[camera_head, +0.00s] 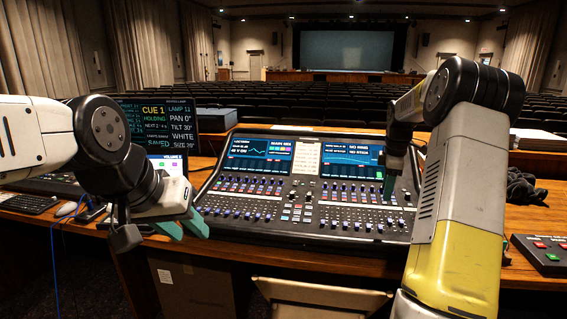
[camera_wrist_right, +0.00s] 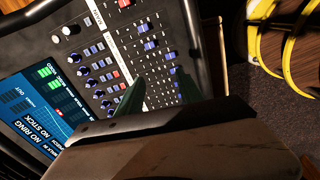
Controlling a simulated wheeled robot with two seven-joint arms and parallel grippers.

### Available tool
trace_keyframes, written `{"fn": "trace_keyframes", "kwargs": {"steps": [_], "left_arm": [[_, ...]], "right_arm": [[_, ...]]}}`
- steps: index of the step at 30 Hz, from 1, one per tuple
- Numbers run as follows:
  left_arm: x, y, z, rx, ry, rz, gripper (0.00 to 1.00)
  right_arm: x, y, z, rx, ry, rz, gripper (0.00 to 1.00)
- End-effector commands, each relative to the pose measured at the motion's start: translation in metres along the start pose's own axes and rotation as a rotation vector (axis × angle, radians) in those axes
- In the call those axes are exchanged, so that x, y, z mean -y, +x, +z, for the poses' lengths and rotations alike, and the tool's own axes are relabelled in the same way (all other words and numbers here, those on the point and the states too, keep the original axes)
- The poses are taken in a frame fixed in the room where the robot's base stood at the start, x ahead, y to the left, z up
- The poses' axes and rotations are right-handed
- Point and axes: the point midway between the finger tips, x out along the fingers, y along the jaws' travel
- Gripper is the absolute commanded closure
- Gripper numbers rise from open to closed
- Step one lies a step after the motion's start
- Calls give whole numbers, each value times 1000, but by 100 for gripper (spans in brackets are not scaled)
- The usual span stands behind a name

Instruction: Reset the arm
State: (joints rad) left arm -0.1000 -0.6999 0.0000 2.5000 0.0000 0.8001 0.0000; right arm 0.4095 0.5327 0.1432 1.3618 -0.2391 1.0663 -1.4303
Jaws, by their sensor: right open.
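My right arm reaches over the right part of the mixing desk (camera_head: 306,244). My right gripper (camera_head: 389,186) points down above the right-hand faders, partly hidden by its own arm. In the right wrist view the right gripper (camera_wrist_right: 158,92) shows two green fingers standing apart with nothing between them, over the desk's knobs and faders (camera_wrist_right: 112,62). My left gripper (camera_head: 182,228) hangs at the desk's front left corner. Its two teal fingertips stand apart and hold nothing visible.
A cue monitor (camera_head: 157,117) stands behind my left arm. A keyboard (camera_head: 27,203) and mouse (camera_head: 66,209) lie at the left. A chair back (camera_head: 322,296) stands in front.

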Motion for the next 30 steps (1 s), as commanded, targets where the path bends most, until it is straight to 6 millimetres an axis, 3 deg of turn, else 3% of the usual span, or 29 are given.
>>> {"fn": "trace_keyframes", "kwargs": {"steps": [1,6,13,17,21,25,30], "left_arm": [[0,0,0,0,0,0,64],[0,0,0,0,0,0,64],[0,0,0,0,0,0,64],[0,0,0,0,0,0,64],[0,0,0,0,0,0,64],[0,0,0,0,0,0,64],[0,0,0,0,0,0,64]], "right_arm": [[14,-28,-16,-7,44,28,56],[76,-96,-58,-57,264,94,56],[180,-156,-94,-177,582,150,56],[244,-172,-104,-266,764,152,56],[307,-173,-109,-365,948,128,56],[347,-166,-110,-434,1076,93,56],[371,-159,-111,-477,1157,64,56]]}}
